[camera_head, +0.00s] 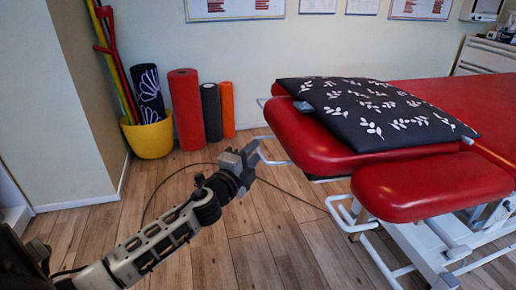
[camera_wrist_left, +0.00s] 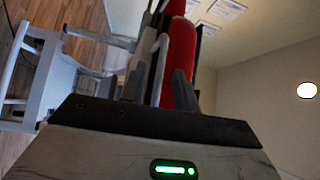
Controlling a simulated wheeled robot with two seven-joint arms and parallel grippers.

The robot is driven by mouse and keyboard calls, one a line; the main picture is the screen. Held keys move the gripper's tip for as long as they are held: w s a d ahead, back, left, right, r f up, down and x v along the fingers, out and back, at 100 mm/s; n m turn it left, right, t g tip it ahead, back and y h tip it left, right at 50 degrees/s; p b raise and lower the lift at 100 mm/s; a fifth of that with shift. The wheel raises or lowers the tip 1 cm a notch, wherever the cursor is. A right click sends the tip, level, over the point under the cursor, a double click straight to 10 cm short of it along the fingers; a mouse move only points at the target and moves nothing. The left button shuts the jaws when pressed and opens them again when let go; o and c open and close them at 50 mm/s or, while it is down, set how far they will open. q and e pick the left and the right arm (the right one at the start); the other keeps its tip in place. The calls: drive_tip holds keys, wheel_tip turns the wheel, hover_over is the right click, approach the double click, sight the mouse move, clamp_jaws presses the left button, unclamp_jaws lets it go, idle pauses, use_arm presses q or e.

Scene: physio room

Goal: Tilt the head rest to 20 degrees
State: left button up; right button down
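The head rest (camera_head: 312,143) is the red padded end section of the treatment table, and it looks roughly level. A black pillow with white leaf prints (camera_head: 375,112) lies over it. A pale metal handle (camera_head: 272,152) sticks out from the head rest's near left end. My left gripper (camera_head: 253,155) is beside this handle, with its fingertips close to it. I cannot tell whether they touch. In the left wrist view the two fingers (camera_wrist_left: 158,88) stand apart, with the red pad edge (camera_wrist_left: 180,50) beyond them. My right gripper is not in view.
A separate red arm pad (camera_head: 430,188) and a white metal frame (camera_head: 375,250) are at the table's near side. A yellow bucket (camera_head: 147,139), a red roller (camera_head: 186,110) and other rollers stand by the back wall. A dark cable lies on the floor. The wooden floor (camera_head: 250,260) is otherwise clear.

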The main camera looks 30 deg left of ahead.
use_arm(q)
drive_tip(key=shift+w+a+r, duration=0.1)
drive_tip(key=shift+w, duration=1.35)
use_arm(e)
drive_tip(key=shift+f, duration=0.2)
use_arm(q)
drive_tip(key=shift+c, duration=0.3)
